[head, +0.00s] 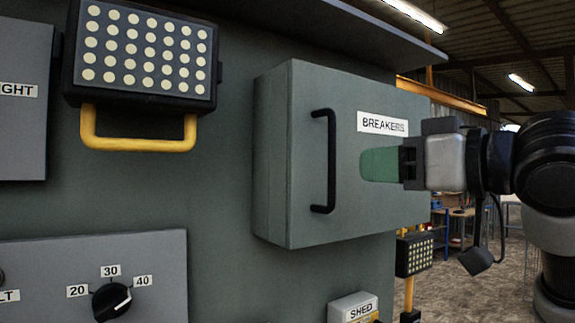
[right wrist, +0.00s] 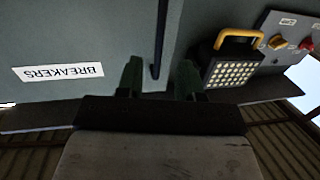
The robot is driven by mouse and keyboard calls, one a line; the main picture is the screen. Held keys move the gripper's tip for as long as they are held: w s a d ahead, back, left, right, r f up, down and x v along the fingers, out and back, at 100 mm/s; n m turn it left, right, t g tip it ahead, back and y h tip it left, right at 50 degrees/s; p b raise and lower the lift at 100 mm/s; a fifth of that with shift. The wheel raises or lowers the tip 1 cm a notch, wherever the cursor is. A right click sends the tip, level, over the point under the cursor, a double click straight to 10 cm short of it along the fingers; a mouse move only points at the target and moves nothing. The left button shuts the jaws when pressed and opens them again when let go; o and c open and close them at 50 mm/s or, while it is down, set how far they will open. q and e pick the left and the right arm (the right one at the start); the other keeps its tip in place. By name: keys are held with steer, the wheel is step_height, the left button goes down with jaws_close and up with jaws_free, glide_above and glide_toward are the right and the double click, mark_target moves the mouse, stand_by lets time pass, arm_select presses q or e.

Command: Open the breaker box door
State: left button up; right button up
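The grey breaker box (head: 272,155) is mounted on a grey panel, and its door (head: 345,95) looks closed. The door carries a BREAKERS label (head: 382,124) and a black vertical bar handle (head: 331,160) near its left edge. My right gripper (head: 372,165) is in front of the door, below the label and to the right of the handle, with a visible gap to it in the head view. In the right wrist view its two green fingers (right wrist: 158,72) are apart, and the handle (right wrist: 162,35) shows between them, beyond the tips. My left gripper is not in view.
A lamp with a yellow handle (head: 140,142) is on the panel left of the box. Below it is a control plate (head: 150,260) with a black knob (head: 111,301). A SHED label (head: 361,311) is under the box. Open workshop space lies at right.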

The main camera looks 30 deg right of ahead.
steer(key=p, duration=0.4)
glide_above(331, 201)
steer(key=shift+w+d+r, duration=0.2)
steer(key=shift+w+r, duration=0.15)
steer(key=shift+s, duration=0.1)
steer(key=shift+c, duration=0.9)
steer(key=c, duration=0.5)
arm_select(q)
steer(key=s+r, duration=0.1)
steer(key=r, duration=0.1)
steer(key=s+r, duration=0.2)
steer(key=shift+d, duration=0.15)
arm_select(e)
jaws_close()
